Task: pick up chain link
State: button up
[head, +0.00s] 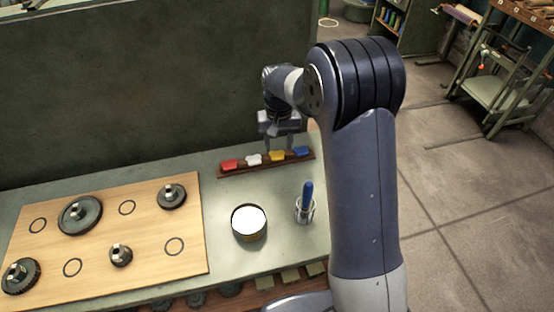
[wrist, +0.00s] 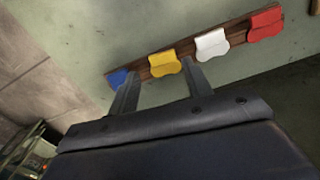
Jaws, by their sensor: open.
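No piece in view is plainly a chain link by its shape. Four coloured pieces sit in a row on a dark wooden strip (head: 266,166): red (head: 229,164), white (head: 254,159), yellow (head: 277,155) and blue (head: 301,151). In the wrist view the yellow piece (wrist: 164,64) shows between my fingertips, and the white piece (wrist: 212,44) and red piece (wrist: 265,24) lie to the right. The blue piece (wrist: 118,77) is partly hidden by the left finger. My gripper (head: 279,149) is open and empty, close to the yellow and blue end of the strip; contact cannot be told.
A wooden board (head: 100,268) with several gears lies on the left of the bench. A round tin (head: 249,223) and a clear holder with a blue-handled tool (head: 306,203) stand in front of the strip. A dark wall panel (head: 130,85) rises behind the bench.

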aim_at(278, 159)
jog(key=shift+s+a+f+b, duration=0.1)
jog(key=shift+a+f+b, duration=0.05)
jog(key=shift+f+b, duration=2.7)
jog(key=shift+f+p, duration=0.45)
jog(key=shift+p, duration=0.15)
grip_shut()
